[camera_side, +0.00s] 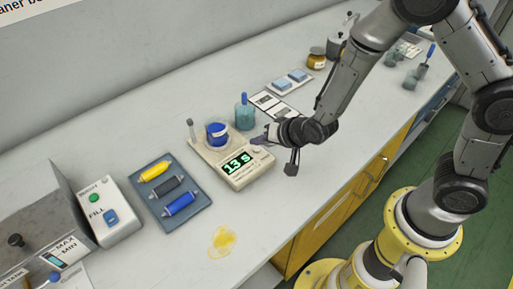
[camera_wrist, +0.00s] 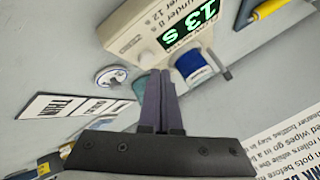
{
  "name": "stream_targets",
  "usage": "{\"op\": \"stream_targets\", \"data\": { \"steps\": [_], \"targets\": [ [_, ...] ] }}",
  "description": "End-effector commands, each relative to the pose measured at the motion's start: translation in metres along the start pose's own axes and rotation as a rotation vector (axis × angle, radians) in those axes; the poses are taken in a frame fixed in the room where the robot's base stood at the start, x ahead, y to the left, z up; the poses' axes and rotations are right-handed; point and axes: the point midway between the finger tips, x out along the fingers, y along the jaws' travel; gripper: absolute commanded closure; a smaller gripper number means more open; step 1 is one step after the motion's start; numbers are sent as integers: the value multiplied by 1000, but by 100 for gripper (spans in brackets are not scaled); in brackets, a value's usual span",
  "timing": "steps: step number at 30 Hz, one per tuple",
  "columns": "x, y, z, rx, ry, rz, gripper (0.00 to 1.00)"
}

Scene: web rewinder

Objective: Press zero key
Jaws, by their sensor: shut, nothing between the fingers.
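A cream viscosity-timer-like device (camera_side: 247,181) stands mid-bench, its green display (camera_side: 237,163) reading "13 s". The device also shows upside down at the top of the wrist view (camera_wrist: 130,28). A blue pot (camera_side: 217,136) sits on its rear part. My gripper (camera_side: 258,141) is shut and empty, its fingertips close to the device's right end beside the display. In the wrist view the closed dark fingers (camera_wrist: 160,74) point toward the device. I cannot make out the zero key; the fingers may cover it. Whether the tips touch the device is unclear.
A teal pot (camera_side: 245,117) stands just behind my gripper, and a printed card (camera_side: 272,103) lies beyond it. A blue-grey tray (camera_side: 197,215) with coloured rollers and a FILL box (camera_side: 109,212) stand left. A yellow smear (camera_side: 222,242) marks the bench's otherwise clear front.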

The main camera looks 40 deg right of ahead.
Motion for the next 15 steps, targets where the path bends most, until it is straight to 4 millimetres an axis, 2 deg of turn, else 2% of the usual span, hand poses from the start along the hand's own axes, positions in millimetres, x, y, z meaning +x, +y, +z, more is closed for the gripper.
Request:
{"op": "stream_targets", "data": {
  "steps": [15],
  "targets": [
    [6,5,4,0,-1,1,100]
  ]
}}
